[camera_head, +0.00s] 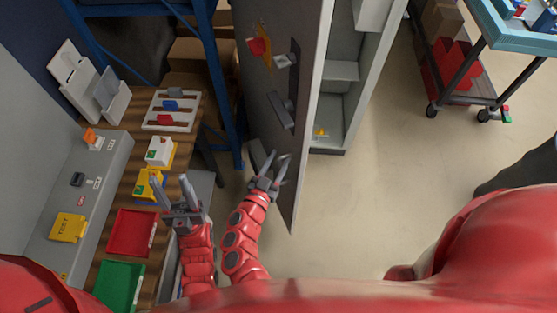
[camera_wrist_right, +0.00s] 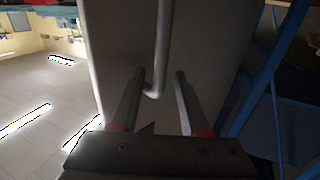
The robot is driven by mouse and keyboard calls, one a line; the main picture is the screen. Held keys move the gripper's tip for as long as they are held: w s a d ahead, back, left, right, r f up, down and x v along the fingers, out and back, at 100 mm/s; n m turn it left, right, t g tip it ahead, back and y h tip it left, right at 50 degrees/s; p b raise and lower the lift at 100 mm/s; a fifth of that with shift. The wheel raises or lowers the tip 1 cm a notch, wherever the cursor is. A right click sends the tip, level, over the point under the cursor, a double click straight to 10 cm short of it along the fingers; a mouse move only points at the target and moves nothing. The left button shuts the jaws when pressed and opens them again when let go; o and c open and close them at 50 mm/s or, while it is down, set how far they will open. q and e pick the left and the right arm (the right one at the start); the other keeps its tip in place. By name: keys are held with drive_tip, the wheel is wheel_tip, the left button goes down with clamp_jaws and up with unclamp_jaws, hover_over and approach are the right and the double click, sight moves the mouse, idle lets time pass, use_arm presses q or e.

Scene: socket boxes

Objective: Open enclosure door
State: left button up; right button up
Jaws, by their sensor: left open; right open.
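The grey enclosure door (camera_head: 262,105) stands swung open in the head view, its outer face towards my arms. The enclosure's pale shelves (camera_head: 340,70) show to its right. My right gripper (camera_head: 278,157) is open close to the door's outer face. In the right wrist view, a metal bar handle (camera_wrist_right: 163,45) on the door panel (camera_wrist_right: 118,45) runs between the spread fingers of my right gripper (camera_wrist_right: 155,75); its bent lower end shows. I cannot tell whether a finger touches it. My left gripper (camera_head: 172,183) is open and empty above the workbench's right side.
The workbench at left holds a red tray (camera_head: 130,232), a green tray (camera_head: 118,285) and several small boxes. A blue rack frame (camera_head: 220,85) stands left of the door. A cart (camera_head: 465,80) stands at upper right. The floor (camera_head: 395,150) right of the door is clear.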

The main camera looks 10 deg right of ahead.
drive_tip(key=s+a+r+p, duration=0.1)
drive_tip(key=s+p, duration=0.3)
drive_tip(key=s, duration=1.2)
drive_tip(key=shift+a+r, duration=0.25)
drive_tip(key=shift+a, duration=0.15)
